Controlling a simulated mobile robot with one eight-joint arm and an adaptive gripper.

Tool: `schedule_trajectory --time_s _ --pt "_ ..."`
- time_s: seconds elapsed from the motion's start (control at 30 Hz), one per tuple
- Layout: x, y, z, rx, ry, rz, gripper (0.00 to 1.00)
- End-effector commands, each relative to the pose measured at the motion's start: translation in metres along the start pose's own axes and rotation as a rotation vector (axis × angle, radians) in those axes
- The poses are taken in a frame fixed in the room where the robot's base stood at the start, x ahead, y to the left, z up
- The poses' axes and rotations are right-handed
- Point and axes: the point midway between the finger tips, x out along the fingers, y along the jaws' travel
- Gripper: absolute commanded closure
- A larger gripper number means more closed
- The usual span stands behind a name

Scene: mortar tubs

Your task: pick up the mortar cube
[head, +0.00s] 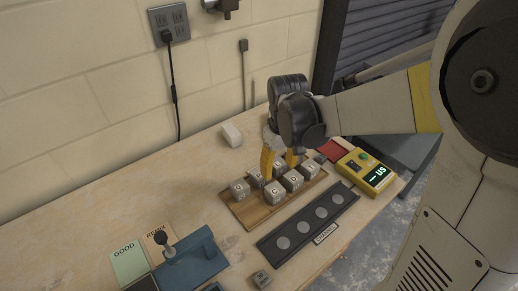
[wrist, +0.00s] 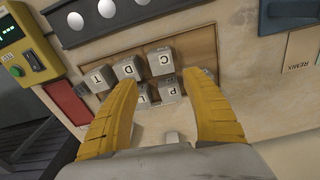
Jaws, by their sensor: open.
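Several grey mortar cubes with letters on their faces stand in two rows on a wooden tray (head: 252,217). The front cube (head: 274,193) is among them, with another cube (head: 240,189) at the tray's left end. In the wrist view the cube marked C (wrist: 160,61) and the cube marked D (wrist: 127,68) show clearly. My gripper (head: 279,171) is open, its yellow fingers pointing down over the back row. In the wrist view my gripper (wrist: 163,82) spans the nearer row, where a cube marked P (wrist: 168,88) stands. The fingers partly hide the cubes; I cannot tell whether they touch any.
A dark strip with round discs (head: 308,222) lies in front of the tray. A yellow meter (head: 366,172) and red pad (head: 333,149) stand right.

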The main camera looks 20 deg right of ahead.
Motion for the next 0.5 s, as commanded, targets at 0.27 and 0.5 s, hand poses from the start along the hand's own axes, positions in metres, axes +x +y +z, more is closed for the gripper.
schedule_trajectory --time_s 0.27,0.5 --pt "0.033 0.002 -0.006 -0.03 -0.053 -0.017 0.44" --pt "0.071 0.002 -0.004 -0.029 -0.052 -0.017 0.44"
